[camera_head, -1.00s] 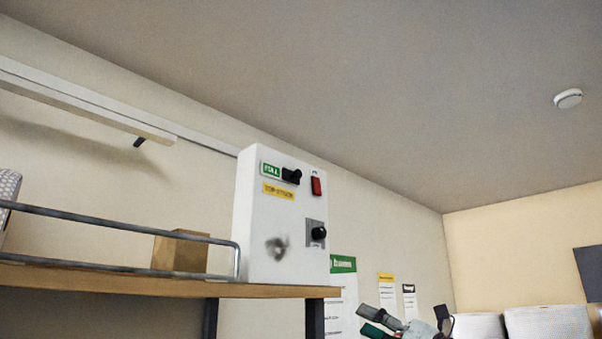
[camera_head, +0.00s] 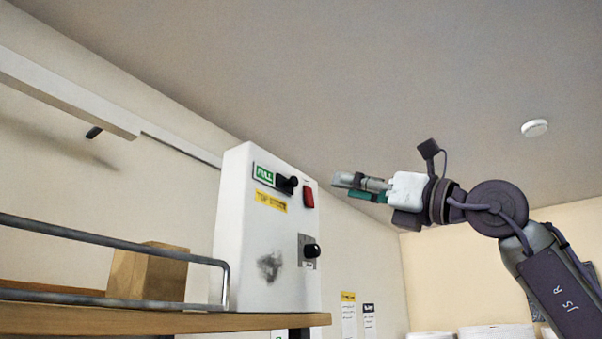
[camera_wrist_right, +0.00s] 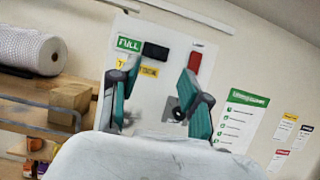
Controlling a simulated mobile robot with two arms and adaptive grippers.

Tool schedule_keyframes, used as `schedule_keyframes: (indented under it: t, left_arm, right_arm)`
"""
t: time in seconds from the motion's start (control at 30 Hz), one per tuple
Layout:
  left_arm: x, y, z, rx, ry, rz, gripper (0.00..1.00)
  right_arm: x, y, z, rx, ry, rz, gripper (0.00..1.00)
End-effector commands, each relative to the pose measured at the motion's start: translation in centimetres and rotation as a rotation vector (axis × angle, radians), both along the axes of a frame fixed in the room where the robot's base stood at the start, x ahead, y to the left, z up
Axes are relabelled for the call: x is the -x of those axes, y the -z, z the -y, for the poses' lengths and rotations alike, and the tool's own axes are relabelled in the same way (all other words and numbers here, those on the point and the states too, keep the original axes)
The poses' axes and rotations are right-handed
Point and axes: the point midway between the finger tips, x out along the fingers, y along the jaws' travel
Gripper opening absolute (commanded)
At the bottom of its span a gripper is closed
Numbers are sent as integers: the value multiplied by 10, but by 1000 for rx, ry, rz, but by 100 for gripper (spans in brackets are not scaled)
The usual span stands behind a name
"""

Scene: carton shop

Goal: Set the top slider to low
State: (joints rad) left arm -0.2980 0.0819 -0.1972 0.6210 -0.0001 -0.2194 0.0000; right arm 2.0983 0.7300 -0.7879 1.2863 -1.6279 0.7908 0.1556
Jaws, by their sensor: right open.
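A white control box (camera_head: 240,225) stands on a wooden shelf. The top slider's black knob (camera_head: 287,184) is near the box's upper edge, right of a green FULL label (camera_head: 264,174) and above a yellow label (camera_head: 270,201). The knob also shows in the right wrist view (camera_wrist_right: 155,51), just beyond the fingertips. My right gripper (camera_head: 344,184) is to the right of the box in the head view, pointing left, and apart from the knob. In the wrist view its two fingers (camera_wrist_right: 160,70) are open with nothing between them. My left gripper is out of view.
A red switch (camera_head: 308,196) sits right of the knob, and a lower black knob (camera_head: 311,251) sits below. A metal rail (camera_head: 110,240) edges the shelf, with a wooden block (camera_head: 148,273) behind it. Air right of the box is clear around my right arm.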

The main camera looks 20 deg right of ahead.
Motion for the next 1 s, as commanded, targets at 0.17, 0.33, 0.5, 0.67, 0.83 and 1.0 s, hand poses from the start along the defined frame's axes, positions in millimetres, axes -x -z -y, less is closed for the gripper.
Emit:
schedule_keyframes:
  t: [0.17, 0.33, 0.5, 0.67, 0.83, 1.0]
  left_arm:
    - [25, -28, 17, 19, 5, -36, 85]
    - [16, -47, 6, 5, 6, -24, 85]
    - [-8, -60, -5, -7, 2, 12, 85]
    - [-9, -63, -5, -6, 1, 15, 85]
    - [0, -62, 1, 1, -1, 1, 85]
    - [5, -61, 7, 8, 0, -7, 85]
  right_arm:
    - [-31, -22, -26, 3, -4, -5, 47]
    - [-55, -33, -44, 1, -4, -4, 47]
    - [-70, -39, -55, 0, -3, -4, 47]
    - [-76, -40, -59, 0, -3, -2, 47]
    - [-76, -39, -60, 0, -3, -2, 47]
    - [-76, -39, -60, 0, -3, -2, 34]
